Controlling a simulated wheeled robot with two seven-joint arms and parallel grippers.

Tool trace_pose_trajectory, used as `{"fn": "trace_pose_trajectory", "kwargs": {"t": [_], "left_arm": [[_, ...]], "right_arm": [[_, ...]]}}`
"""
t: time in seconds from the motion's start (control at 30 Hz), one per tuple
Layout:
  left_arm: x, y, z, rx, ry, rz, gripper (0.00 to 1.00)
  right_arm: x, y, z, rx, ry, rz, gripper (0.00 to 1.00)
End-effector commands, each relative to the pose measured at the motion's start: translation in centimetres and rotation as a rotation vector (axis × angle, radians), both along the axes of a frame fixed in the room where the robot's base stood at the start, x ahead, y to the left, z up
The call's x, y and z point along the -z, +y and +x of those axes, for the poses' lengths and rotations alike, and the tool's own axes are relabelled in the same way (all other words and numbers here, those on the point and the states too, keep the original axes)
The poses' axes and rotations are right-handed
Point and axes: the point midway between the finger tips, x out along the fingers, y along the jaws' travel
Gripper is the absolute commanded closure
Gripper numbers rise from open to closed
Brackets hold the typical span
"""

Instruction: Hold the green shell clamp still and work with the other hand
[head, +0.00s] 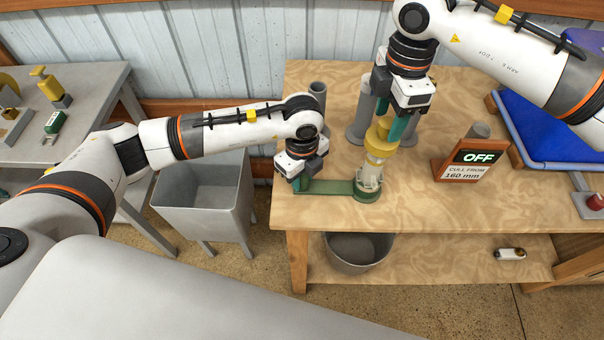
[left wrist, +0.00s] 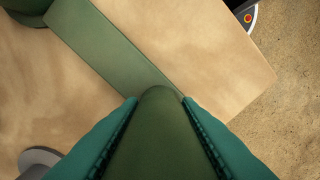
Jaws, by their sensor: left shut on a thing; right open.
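The green shell clamp (head: 335,187) lies on the wooden table near its front edge, a flat bar with a round seat at its right end. A pale, clear-looking cylinder with a yellow top (head: 378,140) stands upright in the seat. My left gripper (head: 300,184) is shut on the clamp's left end. In the left wrist view its teal fingers (left wrist: 160,140) flank a dark green rounded post (left wrist: 160,120), with the green bar (left wrist: 110,55) beyond. My right gripper (head: 391,119) is open, its fingers pointing down around or beside the yellow top; contact cannot be told.
Grey cylinders (head: 360,115) stand behind the clamp. A grey bin (head: 205,195) stands left of the table, and a grey bucket (head: 358,252) sits below.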

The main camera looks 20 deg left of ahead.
Motion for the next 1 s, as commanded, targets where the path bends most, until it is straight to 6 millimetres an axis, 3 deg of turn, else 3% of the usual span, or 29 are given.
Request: {"fn": "trace_pose_trajectory", "kwargs": {"t": [0.23, 0.63, 0.93, 1.0], "left_arm": [[0.0, 0.0, 0.0, 0.001, 0.000, -0.001, 1.00], [0.0, -0.1, 0.0, 0.003, 0.000, -0.001, 1.00], [-0.1, -0.1, 0.0, 0.005, -0.001, -0.003, 1.00], [-0.1, -0.1, 0.0, 0.005, -0.001, -0.003, 1.00]], "right_arm": [[2.4, 0.0, 0.0, 0.000, 0.001, 0.000, 0.49], [3.1, -0.1, -0.1, 0.000, 0.004, -0.001, 0.51], [3.3, -0.1, -0.1, 0.000, 0.007, -0.004, 1.00], [3.3, -0.1, -0.1, 0.000, 0.008, -0.004, 1.00]]}}
